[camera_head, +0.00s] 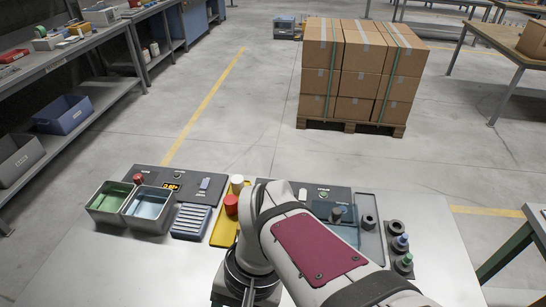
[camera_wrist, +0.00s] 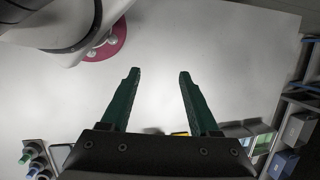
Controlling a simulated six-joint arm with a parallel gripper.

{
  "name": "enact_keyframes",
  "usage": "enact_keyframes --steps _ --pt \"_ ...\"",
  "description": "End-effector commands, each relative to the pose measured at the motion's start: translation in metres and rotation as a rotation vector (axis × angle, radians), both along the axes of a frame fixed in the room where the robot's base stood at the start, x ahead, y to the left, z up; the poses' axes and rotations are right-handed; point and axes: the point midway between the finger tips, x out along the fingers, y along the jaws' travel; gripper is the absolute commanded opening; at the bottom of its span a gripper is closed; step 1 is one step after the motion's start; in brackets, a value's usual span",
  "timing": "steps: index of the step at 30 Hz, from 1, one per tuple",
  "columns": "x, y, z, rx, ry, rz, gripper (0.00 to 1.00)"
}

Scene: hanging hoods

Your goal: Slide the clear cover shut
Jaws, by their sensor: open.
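A clear, bluish cover (camera_head: 346,214) lies over the left part of a grey tray on the right side of the table. A dark knob (camera_head: 336,214) shows at the cover. The tray's right part, with a dark ring-shaped piece (camera_head: 368,222), looks uncovered. My arm hides the cover's near left part. My gripper (camera_wrist: 157,76) is open, its two green fingers apart over bare table, with nothing between them. In the head view its fingertips cannot be made out. The cover cannot be clearly made out in the wrist view.
Left of my arm stand two metal bins (camera_head: 110,203), a slotted tray (camera_head: 191,219) and a yellow tray (camera_head: 222,228) with red and white cylinders. A dark rack (camera_head: 402,262) with coloured pegs is at the right. The table's near left is bare.

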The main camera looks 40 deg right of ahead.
Motion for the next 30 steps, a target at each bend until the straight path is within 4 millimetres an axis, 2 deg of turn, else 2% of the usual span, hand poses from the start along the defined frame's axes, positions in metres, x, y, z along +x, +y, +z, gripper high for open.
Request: enact_keyframes --steps 2,5,6,8,9,11,12,15,18,20,23,30 --pt "0.026 -0.024 -0.002 0.143 0.067 -0.310 0.62" --pt "0.058 -0.078 -0.004 0.362 0.092 -0.737 0.62" --pt "0.067 -0.110 -0.007 0.459 0.084 -0.917 0.62" --pt "0.069 -0.164 -0.013 0.605 0.049 -1.185 0.62" --pt "0.063 -0.202 -0.018 0.701 0.012 -1.353 0.62" --pt "0.045 -0.253 -0.026 0.826 -0.056 -1.575 0.62" --pt "0.029 -0.282 -0.032 0.899 -0.105 -1.698 0.62" --pt "-0.009 -0.330 -0.044 1.024 -0.209 -1.909 0.62" --pt "-0.029 -0.350 -0.050 1.080 -0.263 -2.001 0.62" --pt "-0.028 -0.352 -0.052 1.089 -0.272 -2.014 0.62" --pt "-0.010 -0.351 -0.060 1.090 -0.267 -2.010 0.62" --pt "0.058 -0.350 -0.087 1.087 -0.263 -2.006 0.62"
